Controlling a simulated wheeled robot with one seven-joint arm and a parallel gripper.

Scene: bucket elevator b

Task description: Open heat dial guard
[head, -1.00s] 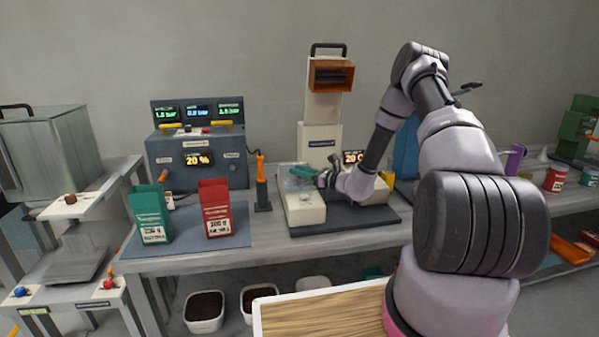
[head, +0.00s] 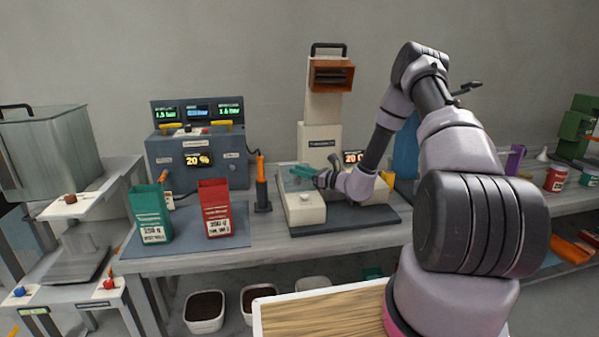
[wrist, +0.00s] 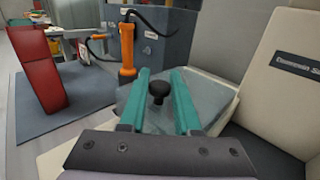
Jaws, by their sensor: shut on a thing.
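The heat dial guard (wrist: 212,100) is a clear, see-through cover over the left part of the cream machine's base. Its small black knob (wrist: 159,89) shows in the wrist view. My gripper (wrist: 160,88) has two teal fingers, one on each side of this knob, and is shut on it. In the head view my gripper (head: 301,171) is small above the cream block (head: 304,209), and the clear guard is hard to make out. I cannot tell how far the guard is lifted.
The cream machine (head: 319,140) with an orange-brown box on top rises behind my gripper. An orange-handled tool (head: 262,185) stands close on the left. A red bag (head: 215,210) and a green bag (head: 150,213) stand farther left on a blue-grey mat.

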